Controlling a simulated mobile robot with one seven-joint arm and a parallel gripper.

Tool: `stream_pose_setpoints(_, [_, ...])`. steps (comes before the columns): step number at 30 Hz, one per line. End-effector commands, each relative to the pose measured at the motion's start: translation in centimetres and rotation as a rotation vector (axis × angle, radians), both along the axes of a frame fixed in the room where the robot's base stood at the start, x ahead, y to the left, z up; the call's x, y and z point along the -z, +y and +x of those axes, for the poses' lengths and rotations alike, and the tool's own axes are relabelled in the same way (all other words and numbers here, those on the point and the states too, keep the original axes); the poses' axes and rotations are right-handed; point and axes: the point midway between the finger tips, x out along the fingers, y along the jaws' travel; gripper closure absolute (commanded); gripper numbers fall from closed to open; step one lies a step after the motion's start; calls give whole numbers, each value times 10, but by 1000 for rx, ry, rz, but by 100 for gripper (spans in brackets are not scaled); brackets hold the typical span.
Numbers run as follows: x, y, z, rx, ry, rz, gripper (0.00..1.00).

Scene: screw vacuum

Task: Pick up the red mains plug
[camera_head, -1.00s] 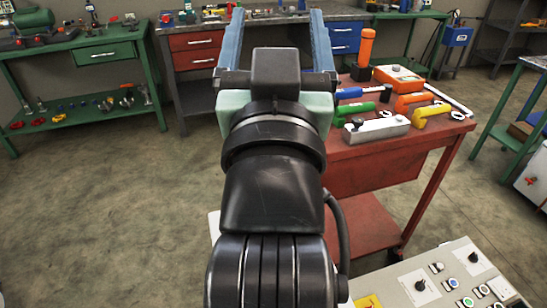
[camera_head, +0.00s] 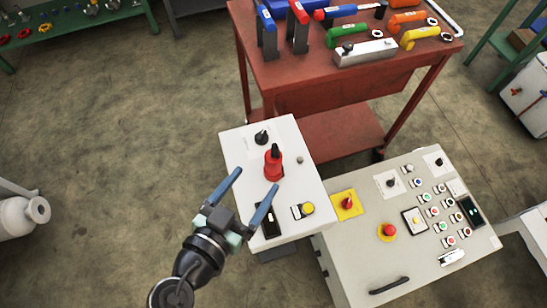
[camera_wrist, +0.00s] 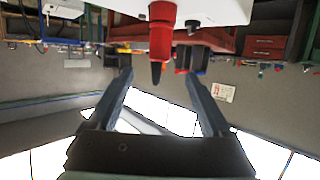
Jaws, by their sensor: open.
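The red mains plug (camera_head: 273,166) stands on top of a white box (camera_head: 235,148), with a dark tip sticking up from its red body. In the wrist view the plug (camera_wrist: 161,38) appears upside down, its black tip pointing down in the picture between my fingertips. My gripper (camera_head: 256,179) is open and empty, with its two blue-grey fingers pointing toward the plug from the near left. Whether the fingers touch the plug cannot be told.
The white box also carries a black knob (camera_head: 262,137), a yellow button (camera_head: 307,208) and a dark switch (camera_head: 270,226). A sloped control panel (camera_head: 365,265) with several buttons stands close on the right. A red workbench (camera_head: 300,75) with tools stands behind.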

Motion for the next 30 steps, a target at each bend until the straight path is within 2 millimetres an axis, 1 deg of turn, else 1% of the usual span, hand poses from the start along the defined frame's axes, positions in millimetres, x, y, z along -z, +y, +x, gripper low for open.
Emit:
stream_pose_setpoints(1, [3,1,-3,-2,-1,-3,17])
stream_pose_setpoints(3, [4,0,0,0,-7,-4,17])
stream_pose_setpoints(5, [5,-4,7,0,-9,-5,17])
stream_pose_setpoints(12, [17,-24,46,1,-8,-4,17])
stream_pose_setpoints(15, [22,-29,56,1,-8,-4,17])
stream_pose_setpoints(20, [25,-33,63,0,-7,-4,17])
stream_pose_setpoints(22, [26,-36,69,1,-8,-4,17])
stream_pose_setpoints(30, [37,-52,99,0,-8,-4,17])
